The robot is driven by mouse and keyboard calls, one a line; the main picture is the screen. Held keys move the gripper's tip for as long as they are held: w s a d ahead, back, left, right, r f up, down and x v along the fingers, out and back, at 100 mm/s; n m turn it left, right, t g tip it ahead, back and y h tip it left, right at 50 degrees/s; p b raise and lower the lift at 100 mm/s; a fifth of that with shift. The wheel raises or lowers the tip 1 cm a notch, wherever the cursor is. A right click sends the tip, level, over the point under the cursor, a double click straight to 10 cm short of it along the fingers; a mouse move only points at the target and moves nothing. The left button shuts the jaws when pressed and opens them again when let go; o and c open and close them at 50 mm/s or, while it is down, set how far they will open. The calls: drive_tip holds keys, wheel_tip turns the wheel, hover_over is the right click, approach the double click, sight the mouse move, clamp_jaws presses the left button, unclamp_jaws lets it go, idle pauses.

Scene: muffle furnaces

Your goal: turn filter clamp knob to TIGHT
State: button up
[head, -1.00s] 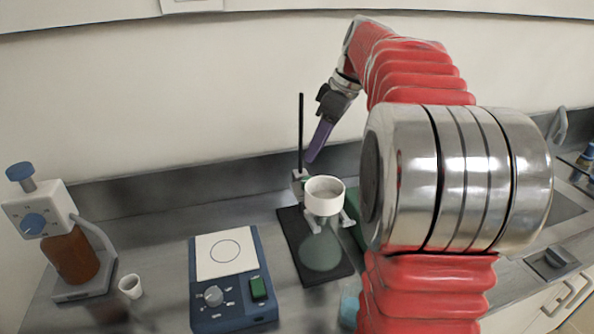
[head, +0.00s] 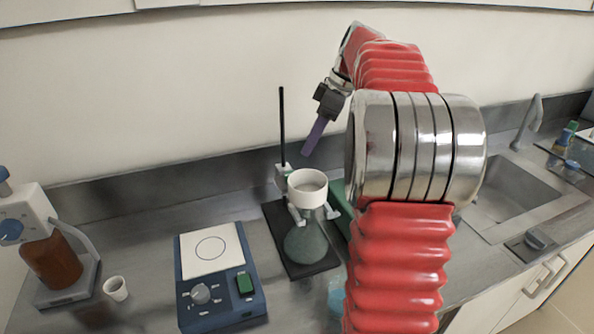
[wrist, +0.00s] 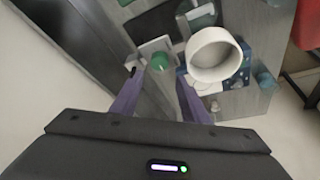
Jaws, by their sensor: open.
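A retort stand with a thin black rod (head: 282,125) carries a clamp (head: 282,174) that holds a white round filter funnel (head: 307,190) above a conical flask (head: 306,243). In the wrist view a green round knob (wrist: 159,61) sits on a pale plate, left of the white funnel (wrist: 209,70). I cannot read any marking at the knob. My gripper (head: 307,152) has purple fingers and is above and a little right of the clamp. In the wrist view my gripper (wrist: 160,75) is open and empty, with the knob showing between and beyond its fingertips, apparently not touched.
A blue hotplate (head: 220,312) with a dial stands left of the stand. A dispenser with a brown bottle (head: 52,262) and a small white cup (head: 115,289) are farther left. A green object (head: 338,203) lies behind the stand's right side. A sink (head: 512,192) is at right.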

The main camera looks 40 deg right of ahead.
drive_tip(key=x, duration=1.1)
drive_tip(key=shift+w+f, duration=0.1)
drive_tip(key=shift+f, duration=0.1)
drive_tip(key=shift+c, duration=0.3)
